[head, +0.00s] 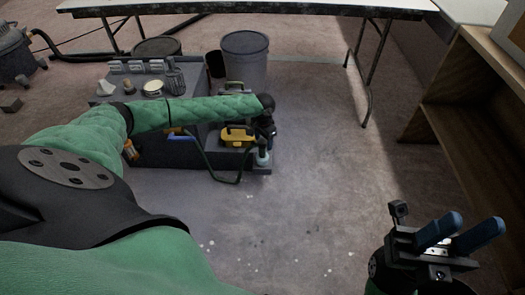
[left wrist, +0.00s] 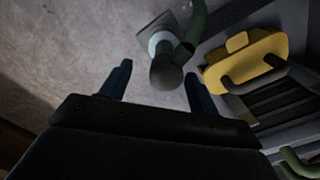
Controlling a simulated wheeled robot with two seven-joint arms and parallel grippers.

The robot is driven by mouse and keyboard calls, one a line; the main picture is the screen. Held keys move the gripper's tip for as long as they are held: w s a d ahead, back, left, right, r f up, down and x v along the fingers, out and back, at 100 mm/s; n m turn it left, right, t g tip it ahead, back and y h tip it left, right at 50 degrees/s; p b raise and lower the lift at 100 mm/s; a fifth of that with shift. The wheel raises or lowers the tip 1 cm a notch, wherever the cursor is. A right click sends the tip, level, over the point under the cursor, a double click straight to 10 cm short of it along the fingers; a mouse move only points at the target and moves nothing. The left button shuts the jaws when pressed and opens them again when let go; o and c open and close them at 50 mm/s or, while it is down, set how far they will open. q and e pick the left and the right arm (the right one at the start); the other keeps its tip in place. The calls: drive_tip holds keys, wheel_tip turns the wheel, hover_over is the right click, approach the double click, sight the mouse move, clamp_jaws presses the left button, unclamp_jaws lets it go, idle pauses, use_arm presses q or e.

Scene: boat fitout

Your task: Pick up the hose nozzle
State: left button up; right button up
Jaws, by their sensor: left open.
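The hose nozzle appears to be the dark green-grey piece with a pale collar (left wrist: 165,66) in the left wrist view. It also shows in the head view (head: 263,158) at the front right corner of the grey cart. My left gripper (left wrist: 158,76) is open, with a blue finger on each side of the nozzle's near end in the picture. I cannot tell whether they touch it. In the head view the left gripper (head: 266,128) is a dark shape just above the nozzle, its fingers unclear. My right gripper (head: 458,236) is open and empty at lower right.
The grey cart (head: 200,160) holds a yellow case (head: 237,136), which lies close right of the nozzle in the left wrist view (left wrist: 245,60). A grey bin (head: 245,60) stands behind. A folding table (head: 250,6) and a wooden shelf (head: 460,120) border the clear floor.

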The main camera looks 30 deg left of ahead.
sight(262, 151)
use_arm(q)
drive_tip(key=f, duration=0.1)
drive_tip(key=f+b, duration=0.1)
drive_tip(key=f, duration=0.1)
drive_tip(key=f+b, duration=0.1)
drive_tip(key=f, duration=0.1)
drive_tip(key=shift+w+a, duration=0.2)
drive_tip(key=shift+a, duration=0.2)
drive_tip(key=c, duration=1.1)
drive_tip(key=shift+c, duration=0.2)
drive_tip(key=shift+r, duration=0.1)
